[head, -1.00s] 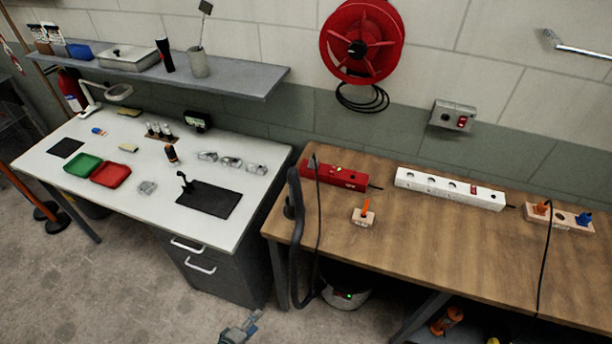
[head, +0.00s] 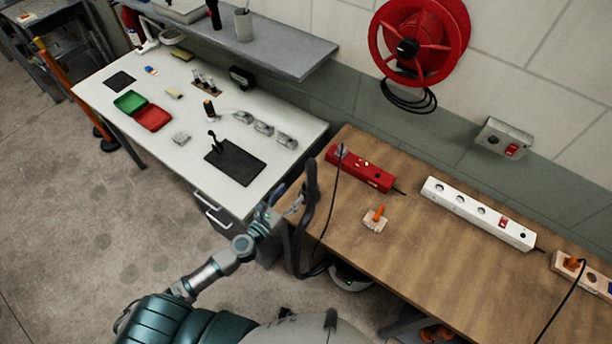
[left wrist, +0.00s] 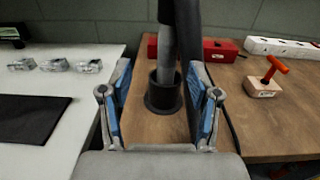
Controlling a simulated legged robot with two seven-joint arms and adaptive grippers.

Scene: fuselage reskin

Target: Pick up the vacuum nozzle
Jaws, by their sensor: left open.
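The vacuum nozzle (head: 311,176) is a dark upright piece with a black hose at the left end of the wooden bench. In the left wrist view the nozzle (left wrist: 178,35) shows as a black tube with a grey lower part, standing in a round black holder (left wrist: 163,101). My left gripper (head: 294,206) is open beside the nozzle. In the left wrist view its blue-padded fingers (left wrist: 160,88) appear on either side of the nozzle, not closed on it. The top of the nozzle is cut off there. My right gripper is not in view.
The wooden bench (head: 440,245) carries a red power strip (head: 360,168), a white power strip (head: 478,213) and a small wooden block with an orange handle (head: 375,220). A white table (head: 190,160) stands to the left. The hose hangs down by the bench's left end.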

